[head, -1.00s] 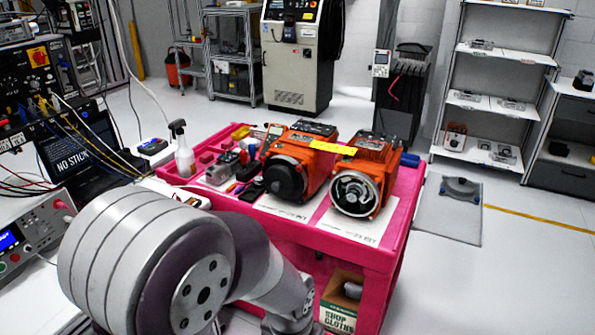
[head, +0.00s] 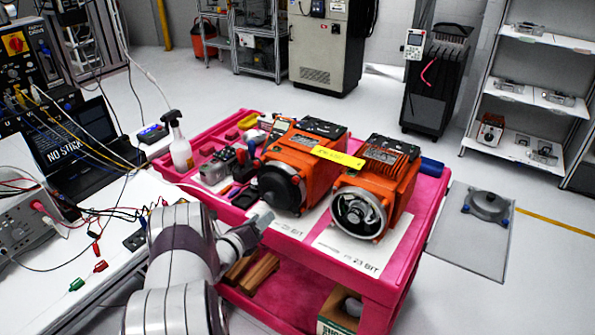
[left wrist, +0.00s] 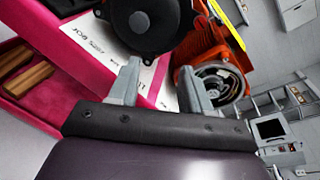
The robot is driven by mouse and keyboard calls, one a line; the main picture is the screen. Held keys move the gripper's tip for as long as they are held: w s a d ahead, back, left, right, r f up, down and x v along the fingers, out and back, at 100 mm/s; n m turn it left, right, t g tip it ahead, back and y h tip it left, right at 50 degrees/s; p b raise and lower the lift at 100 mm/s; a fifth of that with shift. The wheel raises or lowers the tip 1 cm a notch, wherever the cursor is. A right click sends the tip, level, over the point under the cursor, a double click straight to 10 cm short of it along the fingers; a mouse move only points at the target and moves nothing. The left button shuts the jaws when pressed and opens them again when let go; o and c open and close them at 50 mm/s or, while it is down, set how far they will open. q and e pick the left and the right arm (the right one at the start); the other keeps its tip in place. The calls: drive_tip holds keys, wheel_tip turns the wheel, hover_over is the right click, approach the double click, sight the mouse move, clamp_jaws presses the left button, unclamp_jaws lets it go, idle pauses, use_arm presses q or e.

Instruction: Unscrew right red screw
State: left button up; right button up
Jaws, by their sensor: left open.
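Two orange servo motors stand side by side on a pink cart (head: 300,262). The left motor (head: 300,160) has a black round end cover. The right motor (head: 383,180) has an open round end with silver and dark parts inside; it also shows in the left wrist view (left wrist: 213,58). My left gripper (head: 258,219) is at the cart's front edge, below the left motor's black end. In the left wrist view its two fingers (left wrist: 160,84) are apart and empty, pointing toward the motors. My right gripper is out of view.
Tools and small parts (head: 225,165) crowd the cart's left side, with a spray bottle (head: 179,145). A yellow label (head: 338,158) bridges the motors. White sheets lie under them. A bench with cables (head: 100,250) stands left.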

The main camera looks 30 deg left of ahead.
sight(294, 181)
use_arm(q)
wheel_tip(294, 181, up, 5)
drive_tip(key=d+m+t+h, duration=0.2)
drive_tip(key=m, duration=0.4)
drive_tip(key=w+p, duration=0.1)
drive_tip(key=w, duration=0.6)
drive_tip(key=w+p, duration=0.1)
drive_tip(key=w, duration=0.3)
drive_tip(key=shift+d+f+p, duration=0.2)
drive_tip(key=shift+d+p, duration=0.05)
drive_tip(key=shift+p, duration=0.05)
drive_tip(key=shift+w+y, duration=0.4)
drive_tip(key=shift+w, duration=0.4)
drive_tip(key=shift+s, duration=0.1)
drive_tip(key=c, duration=0.7)
clamp_jaws()
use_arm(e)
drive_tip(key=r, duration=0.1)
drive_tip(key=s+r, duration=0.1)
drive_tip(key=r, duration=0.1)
